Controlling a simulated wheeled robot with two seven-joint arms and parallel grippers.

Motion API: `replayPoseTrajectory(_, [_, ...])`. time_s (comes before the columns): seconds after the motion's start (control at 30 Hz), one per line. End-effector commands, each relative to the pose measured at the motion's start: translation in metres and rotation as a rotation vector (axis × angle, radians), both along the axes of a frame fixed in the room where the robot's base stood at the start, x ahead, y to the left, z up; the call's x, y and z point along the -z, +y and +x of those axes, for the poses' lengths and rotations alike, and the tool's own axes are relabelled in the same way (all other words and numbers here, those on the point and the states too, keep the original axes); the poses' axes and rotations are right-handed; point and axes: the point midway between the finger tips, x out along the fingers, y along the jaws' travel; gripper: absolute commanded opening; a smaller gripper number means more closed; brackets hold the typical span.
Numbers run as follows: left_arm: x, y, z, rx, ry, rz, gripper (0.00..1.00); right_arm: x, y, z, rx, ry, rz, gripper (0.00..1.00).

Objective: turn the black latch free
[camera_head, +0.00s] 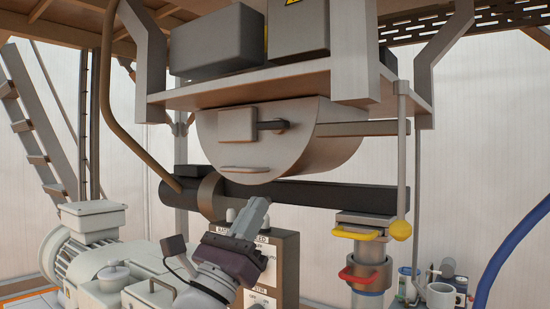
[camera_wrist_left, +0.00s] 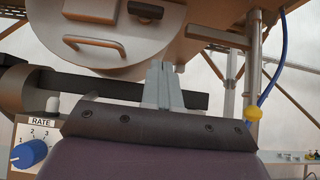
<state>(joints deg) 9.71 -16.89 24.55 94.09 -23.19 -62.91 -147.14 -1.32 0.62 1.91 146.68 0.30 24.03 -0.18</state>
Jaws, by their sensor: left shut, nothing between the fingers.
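The black latch (camera_head: 272,126) is a short dark bar with a rounded end, lying roughly level on the face of the grey round-bottomed housing (camera_head: 305,150). In the left wrist view the latch (camera_wrist_left: 146,10) shows at the top edge, above the fingers. My left gripper (camera_head: 262,203) is below the housing, apart from the latch, with its fingers pointing up. Its fingers are together and hold nothing; they also show in the left wrist view (camera_wrist_left: 162,68). My right gripper is not in view.
A control box (camera_head: 285,265) with labels stands behind my left gripper. A dark horizontal pipe (camera_head: 310,195) runs below the housing. A handle (camera_head: 245,169) sticks out low on the housing face. A yellow knob (camera_head: 401,231) hangs on a rod at right, near red and yellow handles.

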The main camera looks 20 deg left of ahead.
Motion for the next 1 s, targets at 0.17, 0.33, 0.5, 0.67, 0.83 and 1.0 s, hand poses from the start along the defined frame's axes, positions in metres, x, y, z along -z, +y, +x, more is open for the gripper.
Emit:
replayPoseTrajectory(0.17, [-0.022,-0.006,0.016,0.002,0.003,-0.001,0.0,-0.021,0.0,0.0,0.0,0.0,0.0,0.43])
replayPoseTrajectory(0.33, [-0.051,-0.015,0.041,0.002,0.004,-0.002,0.0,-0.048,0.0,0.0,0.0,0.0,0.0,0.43])
replayPoseTrajectory(0.5, [-0.076,-0.024,0.065,0.002,0.003,-0.001,0.0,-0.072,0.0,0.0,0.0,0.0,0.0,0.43])
replayPoseTrajectory(0.67, [-0.1,-0.024,0.066,0.0,0.002,-0.002,0.0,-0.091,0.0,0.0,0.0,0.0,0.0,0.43])
replayPoseTrajectory(0.83, [-0.11,-0.024,0.065,0.0,0.002,-0.002,0.0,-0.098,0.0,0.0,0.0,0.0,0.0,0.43])
replayPoseTrajectory(1.0, [-0.109,-0.024,0.065,0.0,0.003,-0.002,0.0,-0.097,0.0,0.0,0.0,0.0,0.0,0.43])
